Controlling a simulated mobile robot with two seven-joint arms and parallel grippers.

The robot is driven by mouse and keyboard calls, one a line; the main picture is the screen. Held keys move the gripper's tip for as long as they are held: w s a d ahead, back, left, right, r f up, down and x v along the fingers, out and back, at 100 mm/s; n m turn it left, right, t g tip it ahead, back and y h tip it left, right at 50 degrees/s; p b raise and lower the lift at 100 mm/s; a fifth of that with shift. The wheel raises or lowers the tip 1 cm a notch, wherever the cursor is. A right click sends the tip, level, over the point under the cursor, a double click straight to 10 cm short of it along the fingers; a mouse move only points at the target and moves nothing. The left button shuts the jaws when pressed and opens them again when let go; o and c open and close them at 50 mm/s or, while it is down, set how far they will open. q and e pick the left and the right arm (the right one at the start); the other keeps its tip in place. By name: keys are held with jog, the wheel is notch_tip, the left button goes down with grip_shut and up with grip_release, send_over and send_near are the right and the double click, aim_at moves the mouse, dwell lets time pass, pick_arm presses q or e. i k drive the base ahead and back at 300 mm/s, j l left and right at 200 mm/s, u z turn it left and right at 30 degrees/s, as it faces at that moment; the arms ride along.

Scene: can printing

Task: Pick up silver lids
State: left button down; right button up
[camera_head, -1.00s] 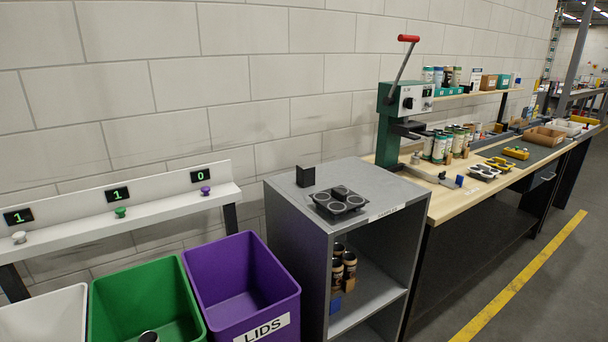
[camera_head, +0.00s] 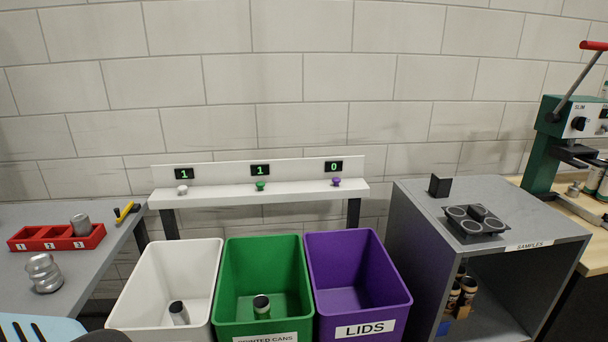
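A short stack of silver round pieces that look like lids (camera_head: 43,272) sits on the grey table at the left. The purple bin marked LIDS (camera_head: 358,270) stands at centre right, and its visible inside is empty. Neither of my grippers can be made out in the view. A dark rounded shape (camera_head: 100,336) is cut off at the bottom edge, and I cannot tell what it is.
A red numbered tray (camera_head: 58,243) holds a silver cylinder (camera_head: 81,224). A yellow-black tool (camera_head: 125,212) lies beside it. A white bin (camera_head: 190,262) and a green bin (camera_head: 240,252) each hold a can. A grey cabinet (camera_head: 405,235) stands right. A slotted light blue item (camera_head: 40,328) is at bottom left.

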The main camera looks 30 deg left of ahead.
aim_at(81, 223)
jog(key=u, duration=2.45)
jog(key=i+j+z, duration=0.15)
jog(key=j, duration=0.3)
jog(key=i+j+z, duration=0.15)
jog(key=j, duration=0.3)
jog(key=i+j+z, duration=0.15)
jog(key=j, duration=0.35)
jog(key=i+j+z, duration=0.15)
jog(key=j, duration=0.3)
jog(key=i+j+z, duration=0.15)
jog(key=j, duration=0.4)
